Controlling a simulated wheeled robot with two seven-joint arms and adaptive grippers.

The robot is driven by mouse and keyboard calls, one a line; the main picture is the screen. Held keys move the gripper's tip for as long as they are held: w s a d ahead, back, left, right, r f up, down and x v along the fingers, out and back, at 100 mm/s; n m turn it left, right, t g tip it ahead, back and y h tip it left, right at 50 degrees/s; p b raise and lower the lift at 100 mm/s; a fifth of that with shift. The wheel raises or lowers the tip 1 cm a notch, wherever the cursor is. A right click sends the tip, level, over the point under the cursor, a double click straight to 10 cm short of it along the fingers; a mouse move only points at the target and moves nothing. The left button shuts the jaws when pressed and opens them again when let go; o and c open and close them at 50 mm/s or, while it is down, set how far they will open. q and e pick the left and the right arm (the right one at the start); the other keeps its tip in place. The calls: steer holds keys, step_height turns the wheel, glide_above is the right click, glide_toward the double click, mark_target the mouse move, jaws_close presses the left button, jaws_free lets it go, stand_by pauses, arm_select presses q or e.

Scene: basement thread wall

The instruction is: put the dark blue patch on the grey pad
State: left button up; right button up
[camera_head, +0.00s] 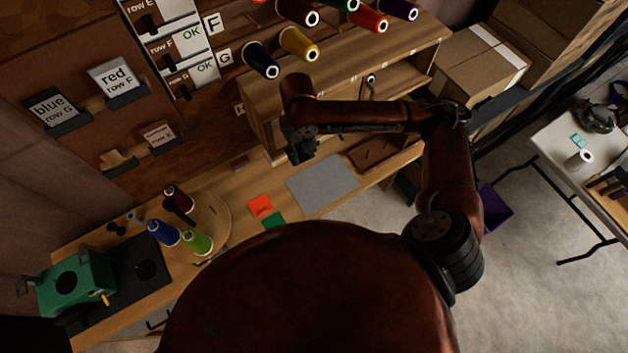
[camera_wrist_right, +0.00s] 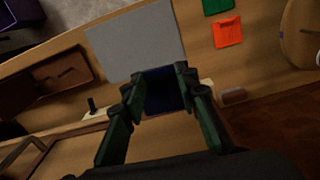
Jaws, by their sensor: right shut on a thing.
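The grey pad (camera_head: 322,184) lies flat on the wooden bench, and it also shows in the right wrist view (camera_wrist_right: 136,42). My right gripper (camera_head: 302,152) is above the bench near the pad's back left edge. In the wrist view its two green fingers (camera_wrist_right: 162,86) are shut on the dark blue patch (camera_wrist_right: 166,97). The patch is held off the bench, seen just beside the pad's edge in that view. In the head view I cannot make out the patch at the dark gripper. My left gripper is in neither view.
An orange patch (camera_head: 260,205) and a green patch (camera_head: 273,220) lie left of the pad. Several thread spools (camera_head: 198,242) stand on a round wooden board further left. A wooden shelf unit (camera_head: 345,80) with pegged spools rises behind the gripper. A brown tray (camera_head: 385,150) is right of the pad.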

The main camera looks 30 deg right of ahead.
steer(key=s+a+f+p, duration=0.2)
steer(key=s+f+p, duration=0.1)
steer(key=s+f, duration=0.15)
steer(key=p, duration=0.4)
glide_above(321, 182)
steer(key=shift+n, duration=0.3)
steer(key=f, duration=1.3)
steer(key=shift+s+a+f, duration=0.2)
steer(key=shift+s+a, duration=0.05)
steer(key=shift+a, duration=0.05)
steer(key=shift+w+d+f, duration=0.2)
steer(key=shift+d+f, duration=0.1)
steer(key=shift+f, duration=0.15)
step_height(321, 182, down, 3)
steer(key=shift+w+d+f, duration=0.1)
steer(key=shift+f, duration=0.1)
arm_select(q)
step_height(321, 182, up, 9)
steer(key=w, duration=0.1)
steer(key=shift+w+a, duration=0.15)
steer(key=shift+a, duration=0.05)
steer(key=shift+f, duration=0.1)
